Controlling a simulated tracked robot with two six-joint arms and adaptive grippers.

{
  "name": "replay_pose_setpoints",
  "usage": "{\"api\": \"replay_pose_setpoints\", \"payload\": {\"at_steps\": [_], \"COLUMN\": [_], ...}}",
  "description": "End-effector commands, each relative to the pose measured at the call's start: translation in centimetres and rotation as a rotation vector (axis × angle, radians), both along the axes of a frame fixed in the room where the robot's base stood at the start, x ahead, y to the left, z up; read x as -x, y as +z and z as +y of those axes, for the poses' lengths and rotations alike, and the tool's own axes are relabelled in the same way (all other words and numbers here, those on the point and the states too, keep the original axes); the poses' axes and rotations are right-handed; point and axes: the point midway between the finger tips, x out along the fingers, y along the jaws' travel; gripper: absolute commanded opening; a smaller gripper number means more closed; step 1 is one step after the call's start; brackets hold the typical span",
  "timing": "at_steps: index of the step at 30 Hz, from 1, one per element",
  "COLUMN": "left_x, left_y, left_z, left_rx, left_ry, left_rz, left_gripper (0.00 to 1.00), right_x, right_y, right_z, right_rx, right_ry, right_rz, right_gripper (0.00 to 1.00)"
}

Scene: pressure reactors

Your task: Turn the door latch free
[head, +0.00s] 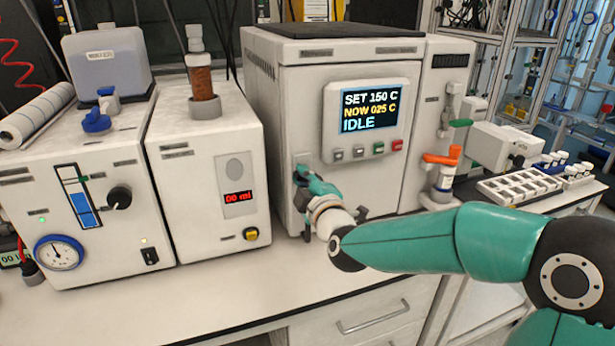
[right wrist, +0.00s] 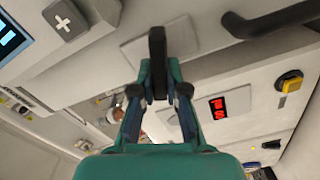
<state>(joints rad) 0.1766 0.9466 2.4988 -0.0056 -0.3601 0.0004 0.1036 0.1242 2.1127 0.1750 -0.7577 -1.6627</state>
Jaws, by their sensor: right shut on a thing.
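The door latch (right wrist: 157,48) shows in the right wrist view as a dark upright bar on a pale plate. My right gripper (right wrist: 158,78) is shut on it, with a finger on each side of its lower end. In the head view my right gripper (head: 302,174) is at the lower left of the front of the white reactor unit (head: 285,130). The gripper and wrist hide most of the latch there. The reactor's screen (head: 371,109) reads SET 150 C, NOW 025 C, IDLE. My left gripper is not in view.
A white pump unit (head: 210,150) with a red display stands close left of the reactor. A gauge unit (head: 95,190) stands further left. An orange-handled valve (head: 442,158) and a vial tray (head: 518,187) are to the right. The front bench top (head: 200,300) is clear.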

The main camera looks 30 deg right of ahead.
Motion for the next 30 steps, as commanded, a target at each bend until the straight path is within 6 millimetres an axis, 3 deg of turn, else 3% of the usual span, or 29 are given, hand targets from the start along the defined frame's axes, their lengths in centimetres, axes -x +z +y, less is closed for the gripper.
{"api": "replay_pose_setpoints", "payload": {"at_steps": [12, 28, 29, 30], "left_x": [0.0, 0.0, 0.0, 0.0], "left_y": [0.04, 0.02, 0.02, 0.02], "left_z": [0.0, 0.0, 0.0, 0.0], "left_rx": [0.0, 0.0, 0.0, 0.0], "left_ry": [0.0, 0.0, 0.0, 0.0], "left_rz": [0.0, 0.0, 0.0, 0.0], "left_gripper": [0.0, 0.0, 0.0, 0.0], "right_x": [-0.02, -0.04, -0.04, -0.03], "right_y": [-0.58, -0.78, -0.78, -0.79], "right_z": [0.3, 0.36, 0.36, 0.36], "right_rx": [0.198, 0.222, 0.222, 0.222], "right_ry": [0.005, 0.008, 0.008, 0.008], "right_rz": [0.055, 0.064, 0.064, 0.064], "right_gripper": [0.0, 0.0, 0.18, 0.24]}}
